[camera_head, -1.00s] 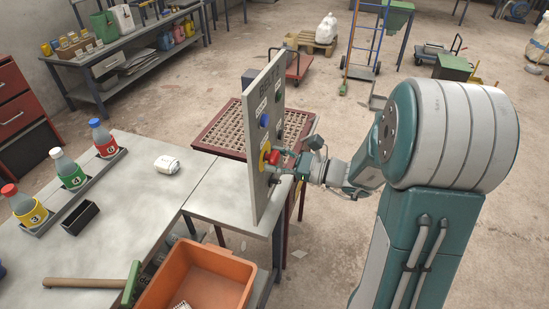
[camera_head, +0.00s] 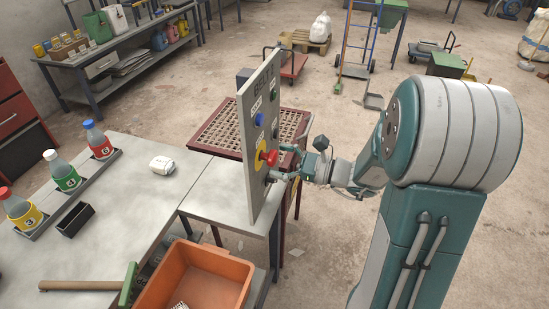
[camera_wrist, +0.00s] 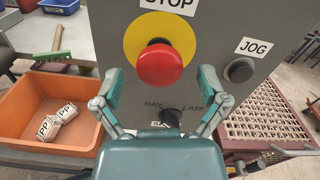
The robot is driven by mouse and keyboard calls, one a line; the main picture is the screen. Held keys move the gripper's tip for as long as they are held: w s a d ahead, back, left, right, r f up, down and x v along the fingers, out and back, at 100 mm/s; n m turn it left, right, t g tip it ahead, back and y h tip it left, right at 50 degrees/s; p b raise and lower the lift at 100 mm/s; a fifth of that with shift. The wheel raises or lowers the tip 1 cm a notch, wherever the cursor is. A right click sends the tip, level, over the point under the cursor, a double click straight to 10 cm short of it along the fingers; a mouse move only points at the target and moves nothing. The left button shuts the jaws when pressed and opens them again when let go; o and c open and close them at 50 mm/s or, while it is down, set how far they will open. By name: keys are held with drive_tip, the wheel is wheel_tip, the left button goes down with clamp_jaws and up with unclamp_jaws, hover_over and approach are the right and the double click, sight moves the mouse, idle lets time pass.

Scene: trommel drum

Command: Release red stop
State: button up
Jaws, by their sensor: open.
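The red stop (camera_wrist: 160,64) is a mushroom button on a yellow disc (camera_wrist: 160,28), on an upright grey panel (camera_wrist: 222,28) under a "STOP" label. The red stop also shows in the head view (camera_head: 271,157). My gripper (camera_wrist: 164,84) is open in the wrist view, one finger on each side of the button's lower part. I cannot tell whether the fingers touch it. In the head view my gripper (camera_head: 284,162) is close in front of the panel's face. A dark selector knob (camera_wrist: 170,117) sits below the button, partly hidden by my gripper.
A black "JOG" button (camera_wrist: 239,70) is right of the stop. A blue button (camera_head: 260,119) is higher on the panel. An orange bin (camera_head: 205,288) stands at the near left, and a red grated table (camera_head: 215,128) behind the panel. Bottles (camera_head: 66,178) stand on the left bench.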

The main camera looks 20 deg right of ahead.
drive_tip(key=v, duration=1.1)
drive_tip(key=shift+w, duration=0.1)
drive_tip(key=s+a+n+g+h, duration=0.5)
drive_tip(key=s+a+n+g, duration=0.4)
drive_tip(key=a+n, duration=0.3)
drive_tip(key=s+d+r+n+t+h, duration=0.1)
drive_tip(key=s+r+n+t+h, duration=0.3)
drive_tip(key=n+h, duration=0.5)
drive_tip(key=shift+r+n+h, duration=0.3)
drive_tip(key=shift+r+n, duration=0.3)
drive_tip(key=shift+n, duration=0.2)
drive_tip(key=shift+s, duration=0.1)
